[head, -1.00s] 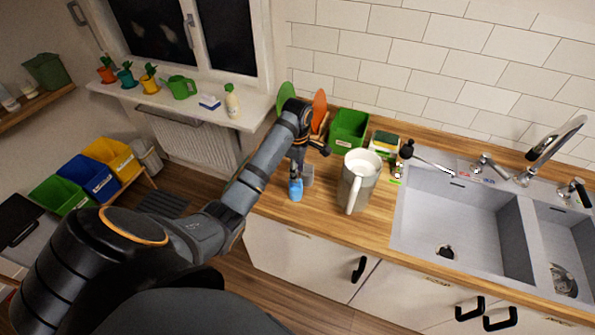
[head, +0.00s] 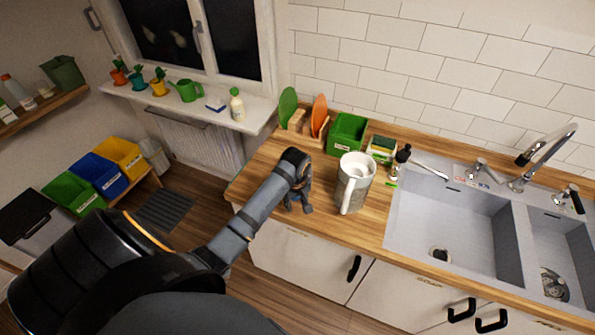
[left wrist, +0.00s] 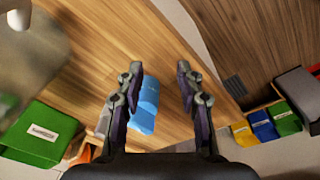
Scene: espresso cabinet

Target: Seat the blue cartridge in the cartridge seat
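The blue cartridge (left wrist: 147,104) shows in the left wrist view over the wooden counter, between the fingers and closer to the left-hand one. Whether it touches that finger I cannot tell. My left gripper (left wrist: 158,82) is open, with a wide gap between its fingers. In the head view my left gripper (head: 299,207) is low over the counter's front edge, and the cartridge is hidden behind it and the arm. A greyish piece (left wrist: 104,122) shows partly behind the left-hand finger; I cannot tell whether it is the cartridge seat. My right gripper is in no view.
Behind are a green bin (head: 347,133), a rack with green and orange plates (head: 319,115) and a sponge holder (head: 382,149). The sink (head: 455,215) lies farther right.

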